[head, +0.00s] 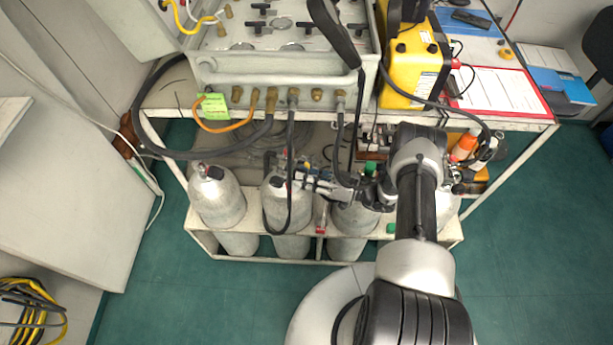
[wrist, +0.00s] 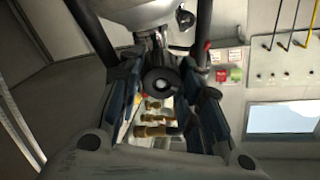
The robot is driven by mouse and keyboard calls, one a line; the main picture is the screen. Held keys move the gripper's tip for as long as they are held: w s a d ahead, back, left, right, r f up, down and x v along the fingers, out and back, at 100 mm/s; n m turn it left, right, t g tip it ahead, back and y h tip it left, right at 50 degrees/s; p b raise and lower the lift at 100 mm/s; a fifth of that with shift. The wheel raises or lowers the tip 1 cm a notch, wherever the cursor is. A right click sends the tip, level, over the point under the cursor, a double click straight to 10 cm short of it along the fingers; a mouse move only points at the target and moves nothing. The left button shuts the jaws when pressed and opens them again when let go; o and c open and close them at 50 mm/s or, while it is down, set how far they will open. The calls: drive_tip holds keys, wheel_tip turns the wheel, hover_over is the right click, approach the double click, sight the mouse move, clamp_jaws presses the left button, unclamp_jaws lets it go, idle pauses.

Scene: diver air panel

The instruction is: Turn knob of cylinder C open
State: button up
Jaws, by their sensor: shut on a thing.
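A rack holds several grey cylinders under the bench. The leftmost cylinder (head: 217,198) stands clear of my arm. A second cylinder (head: 284,207) has its valve by my fingertips, and a third cylinder (head: 356,218) stands below my gripper. I cannot read which one is C. My gripper (head: 306,178) reaches in from the right, pointing left at the second cylinder's valve. In the wrist view a round black knob (wrist: 161,84) with a grey centre sits between my fingers, and my gripper (wrist: 163,95) is shut on it. The knob's turn angle cannot be told.
The air panel (head: 282,82) stands on the bench above, with dark hoses hanging close to my gripper. A yellow case (head: 412,65) is to its right. The rack's white front rail (head: 290,261) runs below. The green floor (head: 520,240) at right is clear.

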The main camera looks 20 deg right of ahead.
sight(307, 173)
drive_tip(key=o, duration=1.1)
wheel_tip(307, 173, up, 10)
drive_tip(key=shift+r, duration=0.1)
